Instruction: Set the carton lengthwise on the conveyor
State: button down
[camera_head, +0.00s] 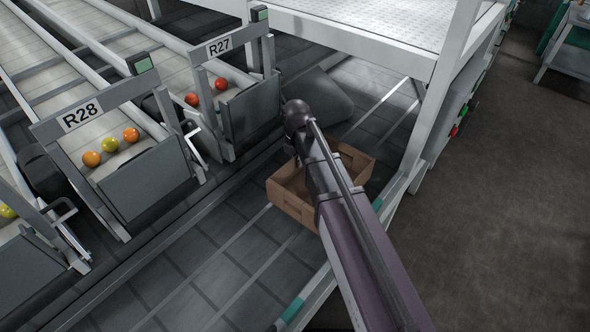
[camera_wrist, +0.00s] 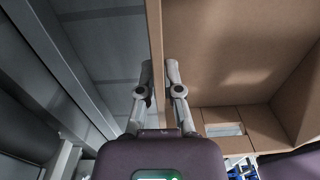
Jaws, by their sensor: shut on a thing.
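The carton (camera_head: 291,206) is an open, empty-looking brown box over the grey conveyor (camera_head: 235,235), near its right-hand rail. Its longer side appears to run roughly along the conveyor. My arm crosses in front of it and hides part of its inside and right side. I cannot tell whether its base touches the belt. In the wrist view my gripper (camera_wrist: 159,75) is shut on the carton's wall (camera_wrist: 156,38), one finger on each side. The carton's inside lies to the right and the conveyor (camera_wrist: 100,60) to the left. My gripper is hidden in the head view.
Chutes labelled R28 (camera_head: 144,189) and R27 (camera_head: 251,112), with tomatoes behind their end flaps, line the conveyor's left side. A white frame with a perforated top (camera_head: 370,22) stands over the far right. The near belt is clear. Dark floor (camera_head: 490,200) lies right.

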aim_at(297, 173)
jog(key=shift+f, duration=0.1)
jog(key=shift+f+b, duration=1.8)
jog(key=shift+b, duration=0.05)
jog(key=shift+f, duration=0.15)
jog(key=c, duration=0.8)
grip_release()
jog(key=shift+r, duration=0.25)
notch_tip(297, 173, up, 12)
jog(key=p, duration=1.2)
jog(key=shift+a, duration=0.1)
